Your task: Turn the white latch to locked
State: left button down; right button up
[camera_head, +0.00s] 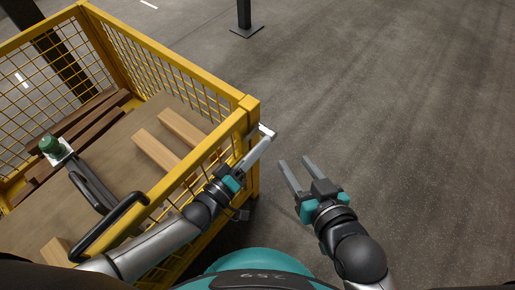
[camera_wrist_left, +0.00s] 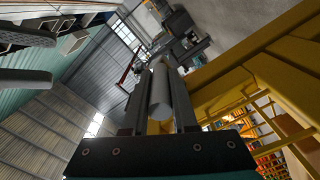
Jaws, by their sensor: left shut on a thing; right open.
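The white latch (camera_head: 268,131) is at the corner post of the yellow mesh cage, and only a small pale part shows past my gripper in the head view. In the left wrist view it appears as a pale grey rounded bar (camera_wrist_left: 161,95) between the fingers. My left gripper (camera_head: 260,148) is shut on it, reaching up along the outside of the cage corner. Its fingers also show in the wrist view (camera_wrist_left: 159,85). My right gripper (camera_head: 295,162) is open and empty, right of the cage over bare floor. The latch's turned position cannot be told.
The yellow cage (camera_head: 180,65) holds wooden planks (camera_head: 178,127), a dark lever with a green knob (camera_head: 49,143) and a board floor. A black handle (camera_head: 110,225) is on its near rail. A dark post (camera_head: 244,18) stands behind. The floor at right (camera_head: 420,110) is clear.

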pick_arm(q)
jog(key=c, duration=0.7)
grip_release()
jog(key=shift+s+a, duration=0.1)
jog(key=shift+s+a+p, duration=0.35)
jog(key=shift+s, duration=0.15)
jog(key=p+v, duration=0.3)
jog(key=v, duration=1)
jog(key=shift+s+a, duration=0.25)
jog(key=shift+s, duration=0.05)
pick_arm(e)
jog(key=s+d+g+h, duration=0.4)
jog(key=s+d+g, duration=0.1)
jog(key=d+g, duration=0.2)
jog(key=shift+s+d+m, duration=0.3)
jog(key=shift+s+d, duration=0.1)
jog(key=shift+d, duration=0.4)
pick_arm(q)
jog(key=shift+s, duration=0.1)
pick_arm(e)
jog(key=shift+s+f, duration=0.1)
